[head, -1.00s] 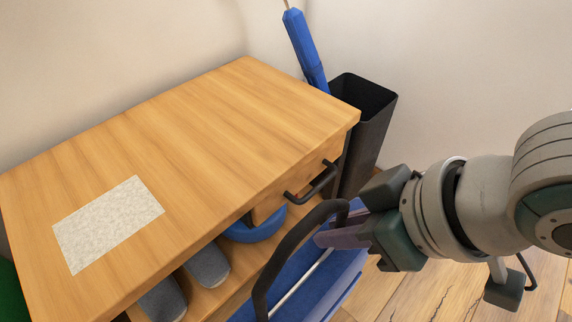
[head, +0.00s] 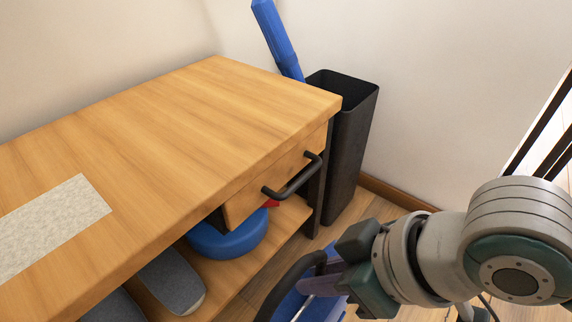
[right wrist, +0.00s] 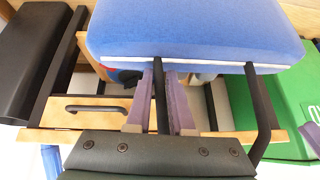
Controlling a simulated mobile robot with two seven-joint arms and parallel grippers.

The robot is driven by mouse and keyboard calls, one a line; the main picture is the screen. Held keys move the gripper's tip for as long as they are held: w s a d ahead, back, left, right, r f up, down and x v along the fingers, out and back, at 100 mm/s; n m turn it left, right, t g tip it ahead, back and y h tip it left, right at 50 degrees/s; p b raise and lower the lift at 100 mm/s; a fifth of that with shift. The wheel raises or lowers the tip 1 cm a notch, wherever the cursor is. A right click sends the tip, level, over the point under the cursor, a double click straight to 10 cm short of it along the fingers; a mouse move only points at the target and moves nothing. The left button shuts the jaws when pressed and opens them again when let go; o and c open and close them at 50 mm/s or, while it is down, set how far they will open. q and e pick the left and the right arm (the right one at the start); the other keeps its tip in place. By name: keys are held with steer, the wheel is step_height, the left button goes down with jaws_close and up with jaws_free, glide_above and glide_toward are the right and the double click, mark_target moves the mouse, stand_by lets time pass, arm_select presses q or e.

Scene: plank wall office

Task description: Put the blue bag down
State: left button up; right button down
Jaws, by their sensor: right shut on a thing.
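The blue bag (head: 292,303) hangs from its black handle at the bottom of the head view, in front of the wooden cabinet. In the right wrist view the bag (right wrist: 200,28) fills the top, with a white seam along its edge. My right gripper (head: 318,278) is shut on the bag's black handle. Its purple fingers (right wrist: 164,100) close around the handle in the right wrist view. Most of the bag is cut off by the head view's lower edge.
The wooden cabinet (head: 190,110) has a pale mat (head: 50,225) on top and a drawer with a black handle (head: 293,177). Its shelf holds grey slippers (head: 170,280) and a blue round thing (head: 228,238). A black bin (head: 350,130) holds a blue umbrella (head: 277,40). Floor shows right.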

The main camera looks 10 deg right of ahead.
steer(key=shift+w+a+f+b, duration=0.1)
steer(key=shift+f+b, duration=1.4)
steer(key=shift+f, duration=0.6)
steer(key=shift+w+a+f+b, duration=0.1)
steer(key=shift+f+b, duration=1.4)
steer(key=shift+f, duration=0.6)
steer(key=shift+d, duration=0.1)
steer(key=c, duration=1.2)
jaws_free()
steer(key=shift+s+d+f, duration=0.1)
steer(key=shift+s+f, duration=0.05)
steer(key=shift+f, duration=0.15)
steer(key=shift+c, duration=0.2)
steer(key=o, duration=0.4)
steer(key=shift+o, duration=0.2)
steer(key=shift+r, duration=0.1)
